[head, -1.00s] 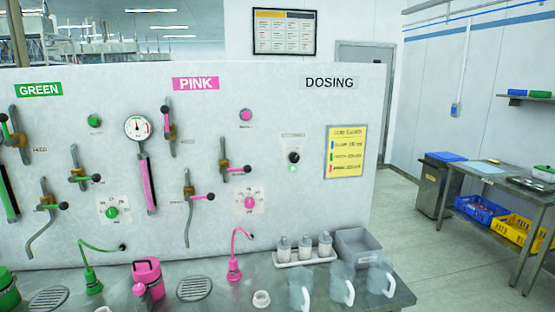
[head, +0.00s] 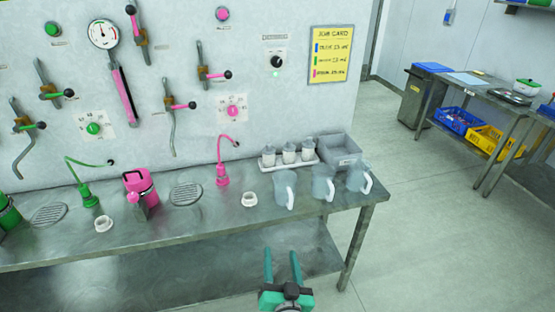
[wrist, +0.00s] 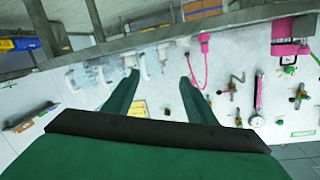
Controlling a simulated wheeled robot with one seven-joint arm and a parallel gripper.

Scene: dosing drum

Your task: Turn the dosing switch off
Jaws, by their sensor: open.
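The dosing switch (head: 277,62) is a black round knob on the white wall panel, with a small label above it. A green light (head: 276,74) glows just below it. In the head view my gripper (head: 282,252) is low at the bottom centre, in front of the steel bench, well below and apart from the switch. Its two green fingers are spread with nothing between them. In the wrist view the fingers (wrist: 160,80) are also apart and empty, and the panel appears upside down.
Clear jugs (head: 323,183), a white tray of bottles (head: 290,160) and a grey bin (head: 338,148) stand on the bench (head: 225,218) below the switch. A pink spout (head: 222,165) rises to their left. A yellow job card (head: 331,53) hangs right of the switch.

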